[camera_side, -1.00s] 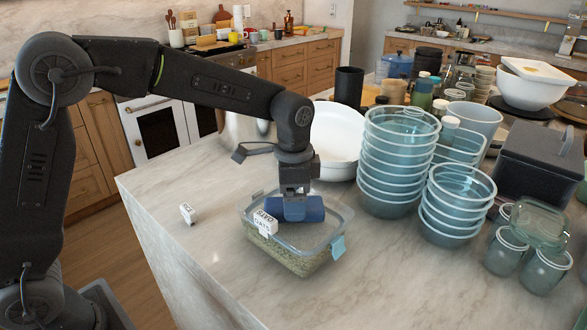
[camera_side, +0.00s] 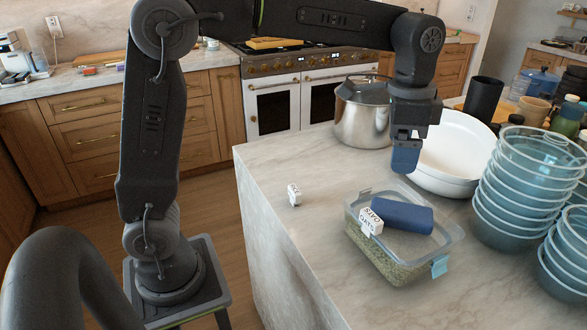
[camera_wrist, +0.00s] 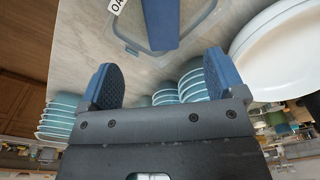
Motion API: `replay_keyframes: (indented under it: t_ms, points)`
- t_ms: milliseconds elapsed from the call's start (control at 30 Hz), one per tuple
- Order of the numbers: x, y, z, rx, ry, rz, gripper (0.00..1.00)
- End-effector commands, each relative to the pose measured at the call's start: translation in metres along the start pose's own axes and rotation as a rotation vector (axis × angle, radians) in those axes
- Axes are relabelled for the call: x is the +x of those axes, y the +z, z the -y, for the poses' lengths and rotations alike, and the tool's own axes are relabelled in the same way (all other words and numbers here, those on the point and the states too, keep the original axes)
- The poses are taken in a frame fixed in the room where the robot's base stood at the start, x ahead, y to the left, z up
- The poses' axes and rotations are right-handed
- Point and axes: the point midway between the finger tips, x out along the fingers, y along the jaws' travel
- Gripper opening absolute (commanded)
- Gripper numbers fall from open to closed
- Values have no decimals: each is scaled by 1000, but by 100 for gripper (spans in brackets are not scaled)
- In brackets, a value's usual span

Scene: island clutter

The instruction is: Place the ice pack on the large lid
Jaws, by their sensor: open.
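The blue ice pack (camera_side: 402,216) lies on the clear lid (camera_side: 436,236) of a rectangular container of oats (camera_side: 384,258). It also shows at the top of the wrist view (camera_wrist: 160,22), cut off by the frame edge. A white block with lettering (camera_side: 371,221) stands at the lid's left corner, beside the pack. My gripper (camera_side: 405,165) is raised above and behind the container, apart from the pack. In the wrist view its two blue-padded fingers (camera_wrist: 162,85) are spread wide with nothing between them.
A small white block (camera_side: 294,195) lies on the counter to the left. A steel pot (camera_side: 362,118) and a large white bowl (camera_side: 449,160) stand behind. Stacked blue bowls (camera_side: 528,185) crowd the right. The counter's left part (camera_side: 275,170) is mostly clear.

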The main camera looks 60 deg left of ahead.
Motion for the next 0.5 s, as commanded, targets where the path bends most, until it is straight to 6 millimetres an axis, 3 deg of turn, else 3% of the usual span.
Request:
replay_keyframes:
  t_ms: [100, 233, 500]
  points:
    - [-16, 43, -11, -127, -42, -74, 89]
    - [-19, 90, -26, -280, -84, -161, 89]
    - [7, 172, -62, -562, -145, -338, 89]
